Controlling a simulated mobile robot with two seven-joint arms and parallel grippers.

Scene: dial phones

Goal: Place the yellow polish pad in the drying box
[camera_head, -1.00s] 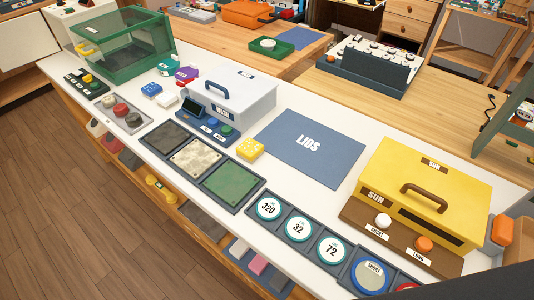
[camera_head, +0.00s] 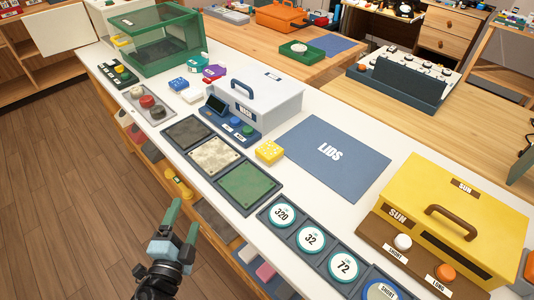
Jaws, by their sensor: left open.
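A small yellow block (camera_head: 269,151), which looks like the yellow polish pad, lies on the white counter between the green tile and the blue LIDS mat. No label reads "drying". The closed yellow box (camera_head: 470,200) marked SUN, with a brown handle, stands at the right. A closed pale box (camera_head: 262,100) with a blue handle and a clear-sided green box (camera_head: 165,45) stand farther left. My left gripper (camera_head: 184,214) is open and empty over the floor in front of the counter, apart from the pad. My right gripper is out of view.
The LIDS mat (camera_head: 330,158) is bare. Three dark, cream and green tiles (camera_head: 248,187) and discs marked 320, 32 and 72 (camera_head: 311,239) line the counter's front. A lower shelf holds a yellow dumbbell-shaped thing (camera_head: 178,184). Wooden tables stand behind.

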